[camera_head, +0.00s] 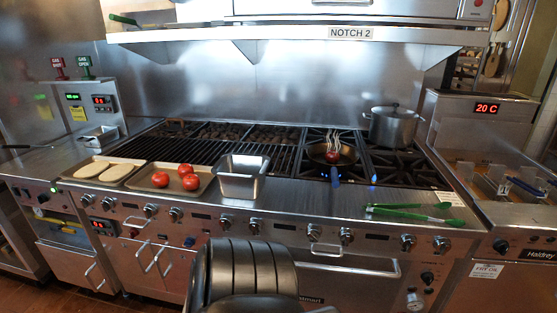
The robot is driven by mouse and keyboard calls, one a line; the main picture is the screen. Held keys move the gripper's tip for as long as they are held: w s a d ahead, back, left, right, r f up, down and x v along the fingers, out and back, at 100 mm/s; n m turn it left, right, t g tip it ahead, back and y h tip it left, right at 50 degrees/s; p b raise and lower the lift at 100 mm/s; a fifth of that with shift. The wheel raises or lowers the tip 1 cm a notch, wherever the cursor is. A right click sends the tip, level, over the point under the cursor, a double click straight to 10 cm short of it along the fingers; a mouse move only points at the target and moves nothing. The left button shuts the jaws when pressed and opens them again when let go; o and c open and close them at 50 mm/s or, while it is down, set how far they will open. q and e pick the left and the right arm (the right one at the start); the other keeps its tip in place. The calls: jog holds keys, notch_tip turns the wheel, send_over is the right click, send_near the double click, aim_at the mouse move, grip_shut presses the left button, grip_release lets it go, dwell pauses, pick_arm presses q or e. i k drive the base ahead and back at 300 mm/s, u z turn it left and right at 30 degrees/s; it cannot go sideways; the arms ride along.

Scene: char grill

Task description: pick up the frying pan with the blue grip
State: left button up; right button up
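The frying pan (346,153) sits on a burner of the range, right of the char grill. Its blue grip (335,177) points toward the front edge of the range. Small blue flames show at the burner to the right of the grip. Neither of my grippers can be made out in the head view. A dark ribbed part of my own body fills the bottom middle, well in front of and below the pan.
A stock pot (393,126) stands behind and right of the pan. Green tongs (414,214) lie on the front ledge. A steel container (241,178) and a tray (200,192) with tomatoes sit left. A fryer (480,210) stands right. A shelf (300,36) hangs above.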

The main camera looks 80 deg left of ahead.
aim_at(349, 158)
jog(key=u, duration=2.15)
